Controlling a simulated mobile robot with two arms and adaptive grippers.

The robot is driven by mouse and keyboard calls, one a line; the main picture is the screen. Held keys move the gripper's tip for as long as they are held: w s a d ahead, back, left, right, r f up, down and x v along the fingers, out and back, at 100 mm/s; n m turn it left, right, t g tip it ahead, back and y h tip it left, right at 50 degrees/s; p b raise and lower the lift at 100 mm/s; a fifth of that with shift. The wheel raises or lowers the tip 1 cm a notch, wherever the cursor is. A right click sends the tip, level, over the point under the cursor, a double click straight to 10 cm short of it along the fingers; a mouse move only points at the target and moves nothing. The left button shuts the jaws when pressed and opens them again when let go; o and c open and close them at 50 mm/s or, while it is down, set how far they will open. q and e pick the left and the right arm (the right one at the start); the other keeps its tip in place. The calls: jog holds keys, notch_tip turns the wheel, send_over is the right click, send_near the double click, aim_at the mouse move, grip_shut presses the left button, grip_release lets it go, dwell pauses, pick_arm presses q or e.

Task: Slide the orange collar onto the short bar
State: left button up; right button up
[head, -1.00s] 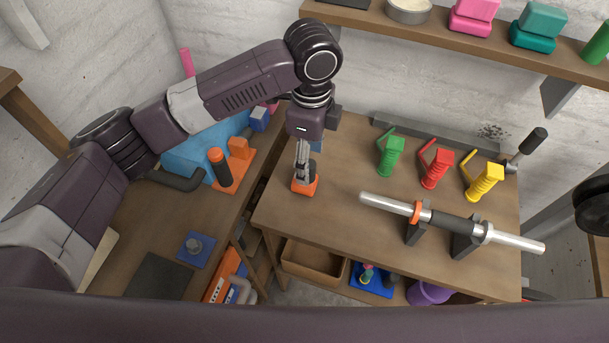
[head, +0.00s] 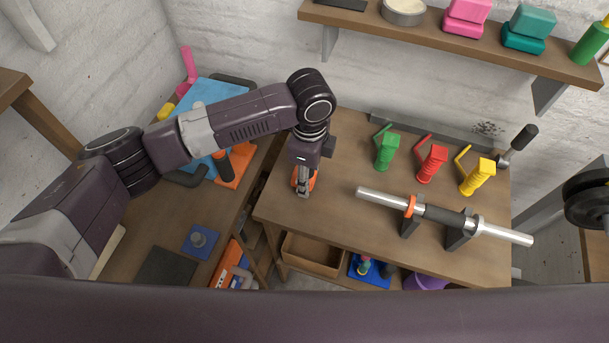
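The orange collar (head: 312,180) is at the left end of the workbench, partly hidden behind the fingers of my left gripper (head: 303,193). The gripper points down at it, and its fingers overlap the collar; I cannot tell whether they are closed on it. The short bar (head: 380,197) lies level on two black cradles to the right, with bright metal ends and a dark grip. An orange ring (head: 409,206) sits around it left of the grip, and a silver ring is on the right. My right gripper is not in view.
Green (head: 384,154), red (head: 432,165) and yellow (head: 477,178) handled collars stand behind the bar. A black-handled tool (head: 523,139) is at the back right. A shelf (head: 440,35) hangs above. Bare bench top lies between the orange collar and the bar.

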pick_arm(q)
grip_shut()
jog(key=shift+r, duration=0.1)
